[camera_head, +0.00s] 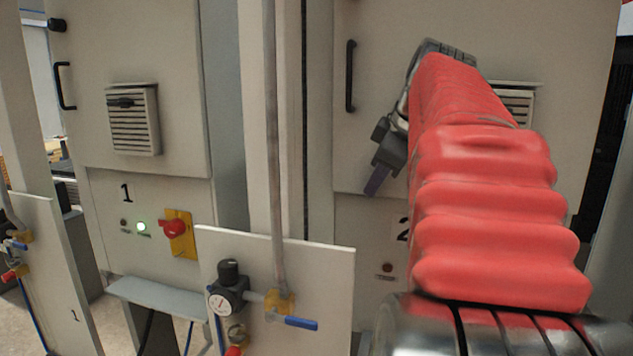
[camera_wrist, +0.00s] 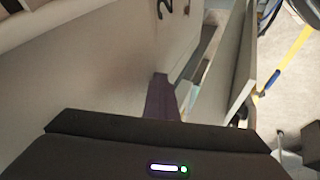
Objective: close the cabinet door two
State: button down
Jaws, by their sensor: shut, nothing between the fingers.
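The door of cabinet two (camera_head: 385,115) is a beige panel with a black bar handle (camera_head: 350,76) on its left side and a louvred vent partly hidden behind my red-sleeved arm. A "2" label (camera_head: 402,230) shows below the door, partly covered by the arm; it also shows at the top of the wrist view (camera_wrist: 172,7). The door looks flush or nearly so; I cannot tell if a small gap remains. My gripper (camera_head: 375,183) points down in front of the door's lower part. Its dark purple fingers (camera_wrist: 162,97) are together and empty. I cannot tell whether they touch the door.
A free-standing panel (camera_head: 325,275) with a gauge, blue-handled valve and vertical pipe (camera_head: 272,120) stands in front, left of my arm.

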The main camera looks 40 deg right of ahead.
jog(key=shift+w+d, duration=0.2)
jog(key=shift+d, duration=0.05)
jog(key=s+a+r, duration=0.5)
jog(key=s+r, duration=0.3)
jog(key=shift+s+a, duration=0.15)
jog(key=shift+a, duration=0.25)
jog(key=shift+f, duration=0.1)
dwell(0.4)
